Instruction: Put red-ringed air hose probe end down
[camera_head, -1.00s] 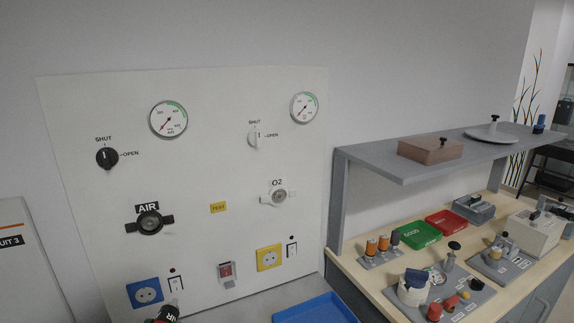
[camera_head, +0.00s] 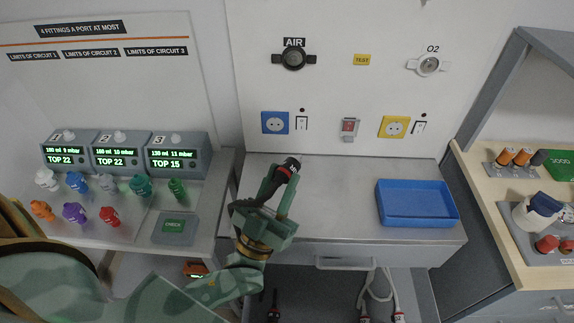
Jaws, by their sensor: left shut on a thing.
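My left gripper (camera_head: 272,198), green, is shut on a black probe end (camera_head: 290,167) above the grey worktop. It has pale lettering and a touch of red near its upper end. It is tilted, with that end up and to the right; the fingers cover part of it. I cannot tell whether it touches the worktop. Under the worktop a black hose (camera_head: 274,300) hangs behind my arm. The black AIR wall outlet (camera_head: 293,59) is above the gripper and apart from it. My right gripper is not in view.
The grey worktop (camera_head: 335,205) is bare between my gripper and a blue tray (camera_head: 418,222). White hoses (camera_head: 383,290) hang below it. At left are three monitors (camera_head: 120,157), several coloured fittings and a CHECK block (camera_head: 175,228). A wooden bench (camera_head: 490,210) stands at right.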

